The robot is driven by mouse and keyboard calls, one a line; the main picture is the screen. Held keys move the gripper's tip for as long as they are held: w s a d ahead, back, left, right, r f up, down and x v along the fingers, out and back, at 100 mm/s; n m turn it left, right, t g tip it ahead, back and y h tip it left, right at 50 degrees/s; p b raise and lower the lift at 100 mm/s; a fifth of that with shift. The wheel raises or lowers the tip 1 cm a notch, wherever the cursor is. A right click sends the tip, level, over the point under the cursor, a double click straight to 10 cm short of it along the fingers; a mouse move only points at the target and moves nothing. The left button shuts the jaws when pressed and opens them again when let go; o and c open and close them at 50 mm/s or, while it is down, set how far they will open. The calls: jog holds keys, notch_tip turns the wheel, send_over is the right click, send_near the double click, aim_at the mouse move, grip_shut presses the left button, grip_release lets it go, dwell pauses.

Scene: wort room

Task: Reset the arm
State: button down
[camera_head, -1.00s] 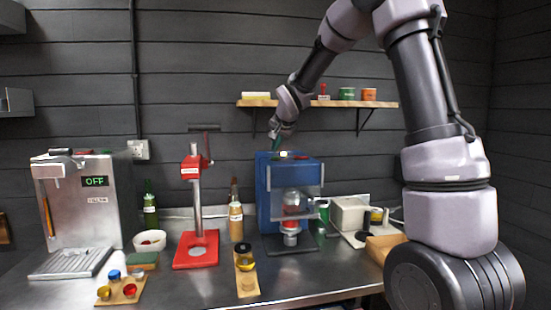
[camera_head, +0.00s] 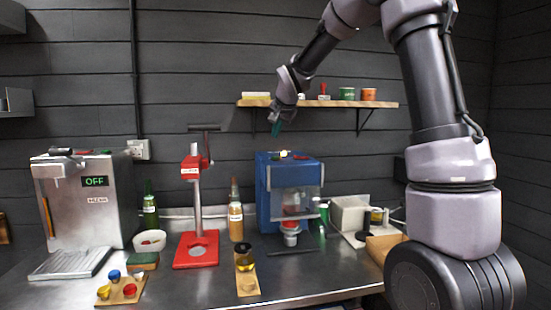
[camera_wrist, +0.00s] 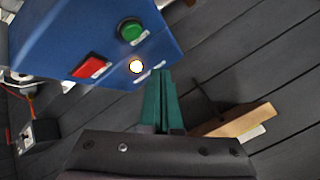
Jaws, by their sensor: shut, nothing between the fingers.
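My arm reaches in from the upper right in the head view. My gripper (camera_head: 275,129) points down above the blue machine (camera_head: 263,200), clear of its top. In the wrist view my gripper (camera_wrist: 160,75) shows as two green fingers shut together with nothing between them. The top of the blue machine (camera_wrist: 60,35) lies beyond the fingertips there, with a green button (camera_wrist: 131,30), a red switch (camera_wrist: 91,66) and a lit yellowish lamp (camera_wrist: 136,66).
A wall shelf (camera_head: 375,104) with small tins is just behind my gripper. A red press (camera_head: 196,250), a bottle (camera_head: 236,222) and a silver machine (camera_head: 105,215) reading OFF stand left on the steel counter. A wooden box (camera_head: 385,247) is at right.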

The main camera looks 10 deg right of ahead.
dwell(0.4)
jog(key=s+d+r+n+g, duration=0.15)
jog(key=s+d, duration=0.25)
jog(key=s, duration=1)
jog(key=s+d+r, duration=0.2)
jog(key=s+d, duration=0.2)
jog(key=s, duration=0.9)
jog(key=s+f+n, duration=0.2)
jog(key=s+f, duration=0.2)
jog(key=s, duration=0.7)
jog(key=shift+s+d+f+y, duration=0.15)
jog(key=shift+s+y, duration=0.2)
jog(key=shift+y, duration=0.05)
jog(key=shift+g, duration=0.25)
